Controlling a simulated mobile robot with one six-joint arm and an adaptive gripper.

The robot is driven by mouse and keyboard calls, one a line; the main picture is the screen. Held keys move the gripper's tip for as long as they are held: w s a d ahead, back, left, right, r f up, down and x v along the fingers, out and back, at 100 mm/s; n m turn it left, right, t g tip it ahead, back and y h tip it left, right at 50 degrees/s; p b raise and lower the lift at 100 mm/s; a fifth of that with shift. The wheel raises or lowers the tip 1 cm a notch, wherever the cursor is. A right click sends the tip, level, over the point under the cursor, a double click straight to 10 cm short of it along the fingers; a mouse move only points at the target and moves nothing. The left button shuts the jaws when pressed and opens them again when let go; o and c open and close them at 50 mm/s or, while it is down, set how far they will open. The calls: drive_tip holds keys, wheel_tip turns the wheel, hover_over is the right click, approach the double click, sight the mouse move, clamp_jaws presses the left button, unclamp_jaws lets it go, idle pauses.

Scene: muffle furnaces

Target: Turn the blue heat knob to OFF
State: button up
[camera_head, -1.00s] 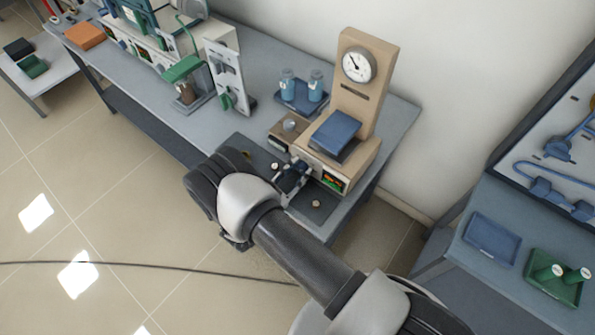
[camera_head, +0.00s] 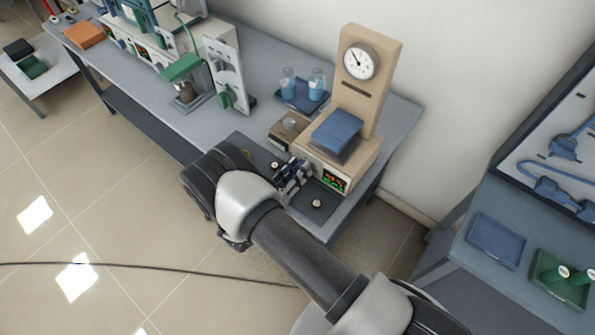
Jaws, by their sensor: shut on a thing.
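The beige unit (camera_head: 367,97) with a round gauge and a blue top plate (camera_head: 336,133) stands at the right end of the bench. Its low front panel has a display (camera_head: 334,181) with red and green digits. My gripper (camera_head: 296,172) is at the left part of this front panel, left of the display. Its jaws are shut at the panel where the blue heat knob sits. The knob itself is hidden by the fingers, so its pointer and the OFF mark cannot be read.
A dark mat (camera_head: 314,206) with small round pieces lies in front of the unit. A small brown box (camera_head: 283,132) and a blue tray with two bottles (camera_head: 301,99) stand left of it. A green-knobbed panel (camera_head: 228,75) stands farther left.

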drive_tip(key=shift+n, duration=0.6)
drive_tip(key=o, duration=1.1)
drive_tip(key=shift+c, duration=0.2)
drive_tip(key=v, duration=1.2)
drive_tip(key=shift+a, duration=0.1)
